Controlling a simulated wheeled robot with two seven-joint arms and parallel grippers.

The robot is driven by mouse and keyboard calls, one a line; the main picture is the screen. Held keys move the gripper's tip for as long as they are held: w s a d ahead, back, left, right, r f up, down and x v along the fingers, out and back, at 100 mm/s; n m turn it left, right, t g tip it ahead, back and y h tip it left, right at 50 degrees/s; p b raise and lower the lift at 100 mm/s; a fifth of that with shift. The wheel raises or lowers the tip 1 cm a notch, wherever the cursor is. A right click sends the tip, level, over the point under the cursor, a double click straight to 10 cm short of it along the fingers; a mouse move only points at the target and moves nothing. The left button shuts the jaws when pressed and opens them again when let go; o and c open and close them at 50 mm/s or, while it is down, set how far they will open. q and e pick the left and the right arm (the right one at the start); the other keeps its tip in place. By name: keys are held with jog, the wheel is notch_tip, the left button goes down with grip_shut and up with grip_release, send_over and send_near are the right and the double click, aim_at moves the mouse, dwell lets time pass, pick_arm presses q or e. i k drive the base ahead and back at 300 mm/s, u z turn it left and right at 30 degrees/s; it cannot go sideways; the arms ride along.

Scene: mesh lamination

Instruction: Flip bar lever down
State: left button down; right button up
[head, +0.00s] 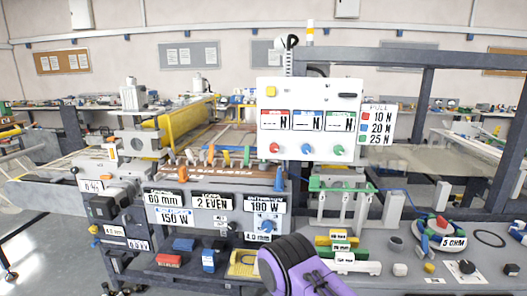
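I cannot tell for sure which part is the bar lever. A row of small upright levers, with an orange lever (211,153) and a green lever (246,156) among them, stands on the machine's top edge. A blue lever (279,178) stands at the row's right end. A green horizontal bar (342,186) lies across grey posts further right. A purple and black link of my arm shows at the bottom centre, below the machine's front. No gripper fingers are visible in the head view.
A white control panel (309,119) with coloured buttons stands above the machine (215,222). A dark frame (428,100) rises at right. Small blocks, a round coloured holder (437,228) and a black ring (489,238) lie on the right bench. Grey floor is clear at lower left.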

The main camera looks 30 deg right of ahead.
aim_at(228, 160)
jog(key=z, duration=0.7)
jog(key=i, duration=0.6)
jog(key=z, duration=0.55)
